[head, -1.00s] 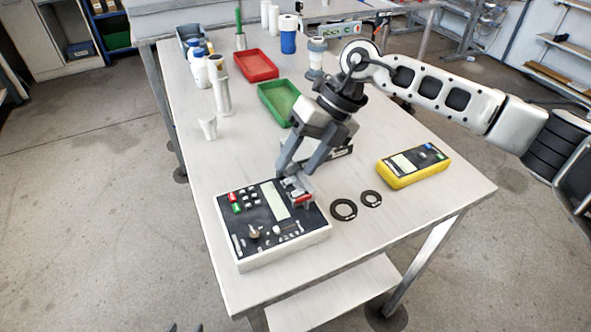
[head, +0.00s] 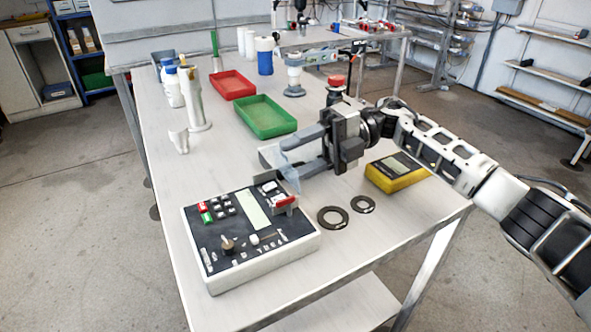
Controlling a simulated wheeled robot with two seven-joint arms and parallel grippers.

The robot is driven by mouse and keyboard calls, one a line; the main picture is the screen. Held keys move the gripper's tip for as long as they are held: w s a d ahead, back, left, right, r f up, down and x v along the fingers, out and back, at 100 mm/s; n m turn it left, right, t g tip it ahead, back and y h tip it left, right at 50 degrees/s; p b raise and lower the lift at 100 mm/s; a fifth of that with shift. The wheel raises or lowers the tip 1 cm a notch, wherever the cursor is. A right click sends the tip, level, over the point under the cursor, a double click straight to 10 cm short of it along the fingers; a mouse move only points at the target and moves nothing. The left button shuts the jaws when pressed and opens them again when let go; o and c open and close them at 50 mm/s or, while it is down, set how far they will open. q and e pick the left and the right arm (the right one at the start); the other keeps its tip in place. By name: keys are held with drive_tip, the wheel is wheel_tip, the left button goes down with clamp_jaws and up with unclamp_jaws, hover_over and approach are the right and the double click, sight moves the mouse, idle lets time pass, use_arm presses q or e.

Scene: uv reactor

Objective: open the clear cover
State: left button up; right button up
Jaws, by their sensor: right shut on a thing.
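The control box (head: 205,270) sits at the near end of the table, with a dark panel on top. A red switch (head: 285,203) is at the panel's right side, exposed from above. The clear cover (head: 289,178) shows as a faint see-through piece standing up behind the red switch. My right gripper (head: 287,157) comes in from the right, behind the switch, and is shut on the clear cover. The cover's hinge edge is hard to make out. My left gripper is out of view.
Two black rings (head: 333,218) and a yellow meter (head: 398,172) lie right of the box, the meter partly under my right arm. A green tray (head: 265,117), a red tray (head: 231,85) and white bottles (head: 195,98) stand farther back. The table left of the box is mostly clear.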

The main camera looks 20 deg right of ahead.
use_arm(q)
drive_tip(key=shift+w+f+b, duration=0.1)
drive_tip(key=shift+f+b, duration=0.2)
drive_tip(key=shift+b, duration=0.25)
use_arm(e)
drive_tip(key=shift+d+f+y, duration=0.2)
drive_tip(key=shift+y, duration=0.4)
drive_tip(key=o, duration=1)
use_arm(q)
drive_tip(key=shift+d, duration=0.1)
